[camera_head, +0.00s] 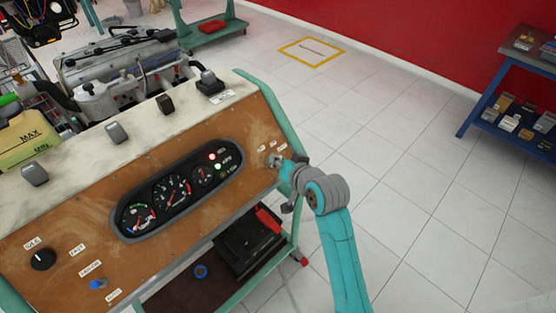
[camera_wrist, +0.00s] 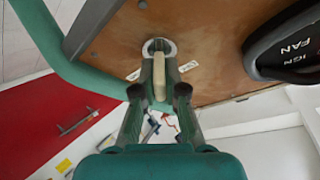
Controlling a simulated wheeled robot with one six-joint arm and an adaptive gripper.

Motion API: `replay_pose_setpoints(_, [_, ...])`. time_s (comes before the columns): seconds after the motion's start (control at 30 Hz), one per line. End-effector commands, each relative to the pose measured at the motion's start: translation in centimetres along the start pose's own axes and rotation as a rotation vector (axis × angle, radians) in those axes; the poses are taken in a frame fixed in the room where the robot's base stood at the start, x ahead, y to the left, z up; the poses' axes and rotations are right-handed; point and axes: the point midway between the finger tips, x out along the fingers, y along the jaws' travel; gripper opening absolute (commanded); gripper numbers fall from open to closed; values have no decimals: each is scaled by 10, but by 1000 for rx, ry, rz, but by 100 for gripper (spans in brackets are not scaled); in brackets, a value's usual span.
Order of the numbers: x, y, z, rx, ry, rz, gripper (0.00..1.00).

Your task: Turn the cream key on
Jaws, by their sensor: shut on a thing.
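The cream key (camera_wrist: 159,72) sits in a round metal lock on the brown panel in the wrist view. It stands roughly upright in that picture, pointing out from the lock. My gripper (camera_wrist: 159,92) has a finger on each side of the key and is shut on it. In the head view my gripper (camera_head: 282,165) is at the right end of the panel, at the lock, and the key itself is hidden there. Small labels surround the lock. A red light and a green light show on the gauge cluster (camera_head: 180,189).
The brown panel (camera_head: 215,150) belongs to a green-framed engine trainer. A black knob (camera_head: 42,259) and a blue switch (camera_head: 98,284) are at its lower left. A blue shelf (camera_head: 500,105) stands at the far right. The tiled floor between is clear.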

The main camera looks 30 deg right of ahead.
Motion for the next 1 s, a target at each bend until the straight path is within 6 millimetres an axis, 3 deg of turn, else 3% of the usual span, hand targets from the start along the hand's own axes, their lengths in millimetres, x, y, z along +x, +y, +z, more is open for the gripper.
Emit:
replay_pose_setpoints(0.17, [0,0,1,0,-2,1,0])
replay_pose_setpoints(0.2, [0,0,1,0,-2,1,20])
replay_pose_setpoints(0.27, [0,0,1,0,-2,1,35])
replay_pose_setpoints(0.67, [-5,0,0,0,0,0,35])
replay_pose_setpoints(1.0, [-64,1,0,0,1,1,35])
